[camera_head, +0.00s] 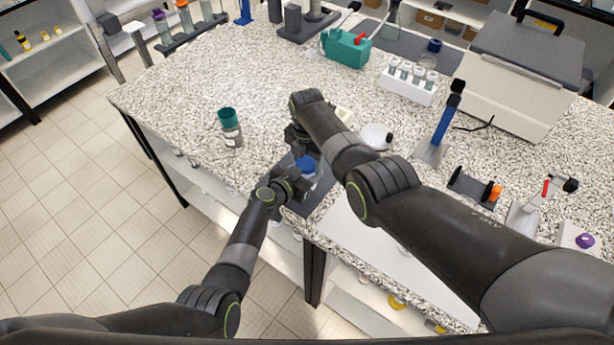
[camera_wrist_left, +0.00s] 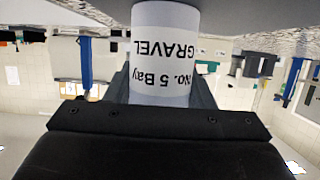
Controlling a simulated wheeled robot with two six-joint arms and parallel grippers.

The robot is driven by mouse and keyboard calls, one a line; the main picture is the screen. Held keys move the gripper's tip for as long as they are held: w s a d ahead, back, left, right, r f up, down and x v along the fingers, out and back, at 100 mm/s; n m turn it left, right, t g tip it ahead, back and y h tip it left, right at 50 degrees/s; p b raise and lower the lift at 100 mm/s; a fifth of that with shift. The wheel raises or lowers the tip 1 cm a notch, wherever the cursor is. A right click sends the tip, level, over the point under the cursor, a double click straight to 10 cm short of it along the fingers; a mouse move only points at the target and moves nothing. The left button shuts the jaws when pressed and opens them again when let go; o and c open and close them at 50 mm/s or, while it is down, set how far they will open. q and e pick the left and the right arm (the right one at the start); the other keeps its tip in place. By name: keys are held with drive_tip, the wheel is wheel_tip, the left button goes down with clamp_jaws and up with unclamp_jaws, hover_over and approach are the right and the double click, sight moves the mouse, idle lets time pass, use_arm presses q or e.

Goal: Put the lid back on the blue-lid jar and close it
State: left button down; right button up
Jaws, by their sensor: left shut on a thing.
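The clear jar (camera_head: 313,181) with a white label stands near the table's front edge on a dark mat. In the left wrist view the jar (camera_wrist_left: 165,50) reads "No. 5 Bay GRAVEL", upside down, and sits between my fingers. My left gripper (camera_head: 300,184) is shut on the jar's side. The blue lid (camera_head: 306,163) is at the jar's top, just under my right gripper (camera_head: 301,148). I cannot tell whether the lid rests on the rim or is held just above it. My right fingertips are mostly hidden by the gripper and wrist.
A teal-lidded jar (camera_head: 230,128) stands to the left on the speckled table. A white round dish (camera_head: 376,137) is close to the right of my right wrist. A white tube rack (camera_head: 408,84) and a teal box (camera_head: 345,48) stand further back.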

drive_tip(key=o, duration=0.3)
drive_tip(key=shift+o, duration=0.2)
drive_tip(key=shift+r, duration=2.25)
drive_tip(key=shift+r, duration=1.75)
drive_tip(key=shift+c, duration=0.4)
drive_tip(key=shift+f, duration=4)
